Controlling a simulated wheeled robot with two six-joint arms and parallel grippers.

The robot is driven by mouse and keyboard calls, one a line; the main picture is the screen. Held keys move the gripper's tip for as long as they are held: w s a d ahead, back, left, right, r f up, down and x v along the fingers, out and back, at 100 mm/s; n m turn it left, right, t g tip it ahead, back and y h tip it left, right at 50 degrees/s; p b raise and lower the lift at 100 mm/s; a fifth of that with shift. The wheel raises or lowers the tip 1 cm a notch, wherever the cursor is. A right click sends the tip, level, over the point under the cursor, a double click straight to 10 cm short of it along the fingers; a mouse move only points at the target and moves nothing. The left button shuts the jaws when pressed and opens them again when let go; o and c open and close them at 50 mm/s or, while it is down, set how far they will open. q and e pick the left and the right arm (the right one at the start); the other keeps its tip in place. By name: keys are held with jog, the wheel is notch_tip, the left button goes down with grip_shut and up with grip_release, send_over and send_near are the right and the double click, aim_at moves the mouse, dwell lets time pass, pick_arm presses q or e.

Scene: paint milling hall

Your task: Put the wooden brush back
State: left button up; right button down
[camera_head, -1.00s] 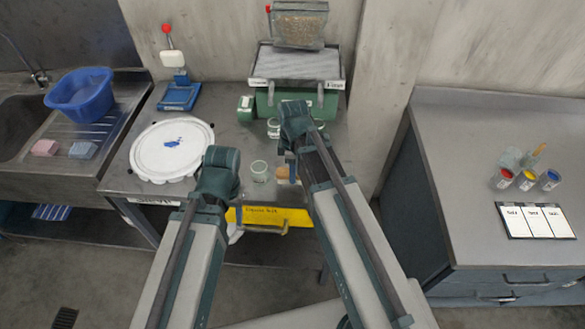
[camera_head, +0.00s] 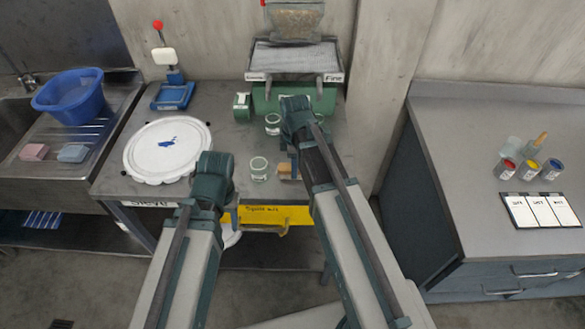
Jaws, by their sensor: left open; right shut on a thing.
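A small brown wooden piece (camera_head: 285,170), which looks like part of the wooden brush, shows at the tips of my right gripper (camera_head: 290,165). The gripper is shut on it above the front part of the grey bench (camera_head: 222,105). My own wrist and forearm hide most of the jaws and the rest of the piece, so its bristles do not show. My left gripper (camera_head: 229,212) is at the bench's front edge, mostly hidden behind its wrist; it is open and holds nothing that I can see.
Glass jars (camera_head: 259,168) stand between my arms. A white round lid (camera_head: 166,149) lies to the left, a green mill (camera_head: 295,95) behind. A yellow panel (camera_head: 270,215) is at the bench front. The right counter (camera_head: 460,150) holds paint cans (camera_head: 530,170) and cards (camera_head: 541,210).

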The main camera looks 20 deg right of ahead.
jog(key=shift+a+f, duration=0.1)
jog(key=shift+f, duration=0.05)
jog(key=shift+c, duration=2.1)
grip_release()
notch_tip(320, 180, up, 12)
jog(key=r+p, duration=0.1)
jog(key=p, duration=1.1)
jog(key=s+a+m+h, duration=0.1)
jog(key=s+a+m, duration=0.9)
jog(key=s, duration=0.4)
jog(key=shift+s+a+f+m, duration=0.15)
jog(key=shift+a+f+m, duration=0.1)
jog(key=shift+a+m, duration=0.2)
notch_tip(320, 180, down, 6)
jog(key=b, duration=0.6)
jog(key=shift+f, duration=0.15)
